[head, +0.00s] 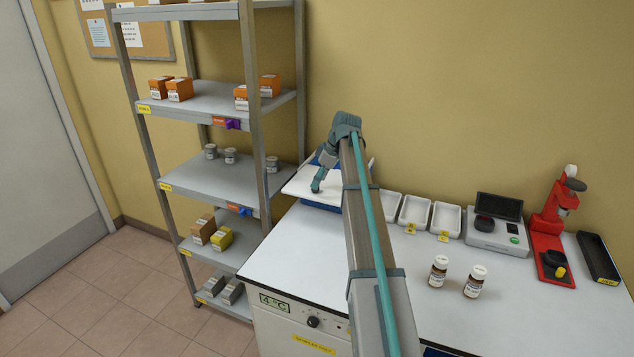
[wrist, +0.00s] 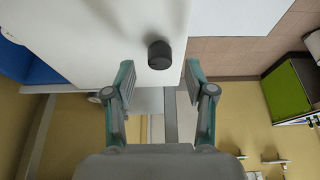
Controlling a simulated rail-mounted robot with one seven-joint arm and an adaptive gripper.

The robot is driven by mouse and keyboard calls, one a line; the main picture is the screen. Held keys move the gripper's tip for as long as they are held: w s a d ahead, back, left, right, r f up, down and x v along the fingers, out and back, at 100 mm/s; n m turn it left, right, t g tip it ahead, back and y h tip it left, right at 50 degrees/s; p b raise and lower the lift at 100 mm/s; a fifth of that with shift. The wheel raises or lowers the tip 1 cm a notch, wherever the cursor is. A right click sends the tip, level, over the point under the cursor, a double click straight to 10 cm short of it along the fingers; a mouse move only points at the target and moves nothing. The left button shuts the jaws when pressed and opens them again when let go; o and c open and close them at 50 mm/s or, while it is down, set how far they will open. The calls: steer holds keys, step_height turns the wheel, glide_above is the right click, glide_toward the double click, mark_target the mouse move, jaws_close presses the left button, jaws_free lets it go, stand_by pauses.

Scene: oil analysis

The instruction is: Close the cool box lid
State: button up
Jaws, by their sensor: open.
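The cool box (head: 322,206) stands at the back left of the worktop, its blue body partly hidden behind my arm. Its white lid (head: 300,184) shows as a pale panel over the blue. I cannot tell its exact angle. My gripper (head: 318,185) is open over the lid in the head view; contact is unclear. In the wrist view, a white surface (wrist: 110,35) with a short black knob (wrist: 160,55) lies beyond my open, empty gripper (wrist: 160,80), with blue at the left.
A metal shelf rack (head: 215,180) stands just left of the worktop. White trays (head: 413,212), two brown bottles (head: 438,271), an instrument (head: 496,235) and a red device (head: 550,225) are to the right. The front left worktop (head: 300,245) is clear.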

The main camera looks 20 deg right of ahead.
steer(key=shift+p+x, duration=0.3)
steer(key=shift+x, duration=1.15)
jaws_close()
